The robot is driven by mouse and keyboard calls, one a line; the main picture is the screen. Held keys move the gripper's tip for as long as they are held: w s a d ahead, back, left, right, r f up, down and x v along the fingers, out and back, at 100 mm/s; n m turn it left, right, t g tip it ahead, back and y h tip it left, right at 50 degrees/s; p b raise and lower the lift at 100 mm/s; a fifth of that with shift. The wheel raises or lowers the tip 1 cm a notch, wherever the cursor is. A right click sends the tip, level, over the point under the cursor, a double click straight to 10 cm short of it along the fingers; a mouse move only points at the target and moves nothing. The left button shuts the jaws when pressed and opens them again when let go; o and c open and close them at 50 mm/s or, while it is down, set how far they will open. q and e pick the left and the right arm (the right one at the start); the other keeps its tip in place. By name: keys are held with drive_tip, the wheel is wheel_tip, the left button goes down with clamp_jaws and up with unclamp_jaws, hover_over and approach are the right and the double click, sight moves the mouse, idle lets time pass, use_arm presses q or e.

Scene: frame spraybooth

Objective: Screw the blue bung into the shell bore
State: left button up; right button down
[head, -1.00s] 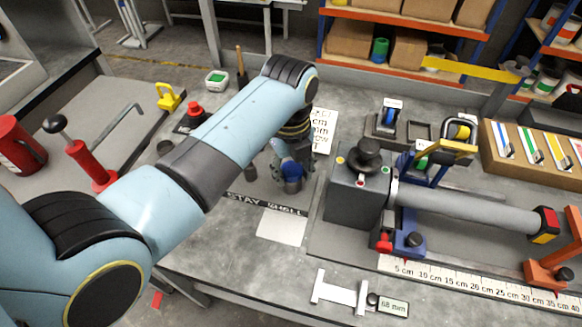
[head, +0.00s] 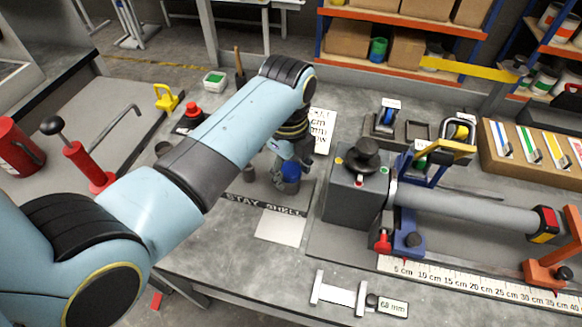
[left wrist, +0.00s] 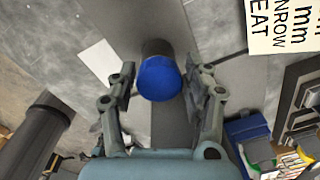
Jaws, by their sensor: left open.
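In the left wrist view the bung's blue face (left wrist: 159,78) lies between the two fingers. My left gripper (head: 283,153) is beside and above it in the head view, partly hidden by my own arm. The left wrist view shows the fingers (left wrist: 158,84) spread apart with gaps on both sides of the bung. A long grey tube (head: 465,211) lies in the fixture at right; its bore is not visible. My right gripper is not in view.
A grey block with a black knob (head: 357,190) stands close right of the bung. A small grey cylinder (head: 249,172) stands left of it. A white card (head: 281,227) lies in front.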

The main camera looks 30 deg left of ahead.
use_arm(q)
drive_tip(key=n, duration=1.8)
drive_tip(key=shift+s+y, duration=0.1)
drive_tip(key=shift+y, duration=0.2)
drive_tip(key=n, duration=0.5)
drive_tip(key=shift+c, duration=0.3)
drive_tip(key=c, duration=0.9)
drive_tip(key=m, duration=0.4)
clamp_jaws()
